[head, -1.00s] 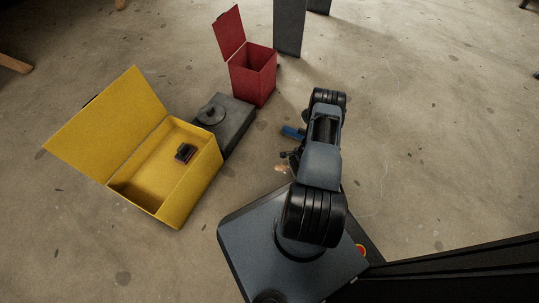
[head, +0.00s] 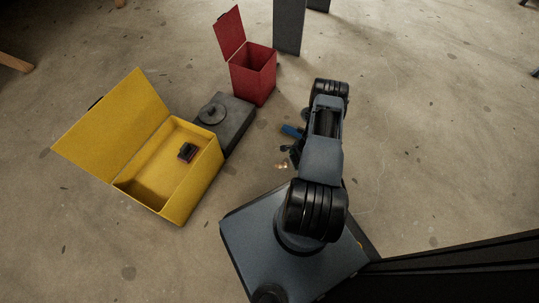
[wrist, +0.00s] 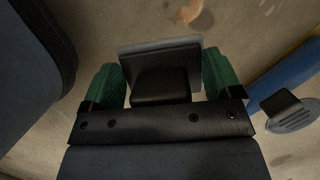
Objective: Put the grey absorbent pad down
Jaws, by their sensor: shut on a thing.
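In the wrist view my gripper (wrist: 164,82) has green fingers, one on each side of a black block topped by a flat grey pad. It is shut on this grey absorbent pad (wrist: 150,47), whose grey slab sticks out beyond the fingers above the concrete floor. I cannot tell whether the pad touches the floor. In the head view my gripper (head: 290,150) shows only as a small dark shape left of my arm, and the pad cannot be made out there.
A blue tool (head: 291,131) lies close by; it also shows in the wrist view (wrist: 290,75). A small orange-brown bit (head: 282,166) is on the floor. An open yellow box (head: 190,190) holding a dark item, a grey block (head: 236,118) and an open red bin (head: 255,80) stand left.

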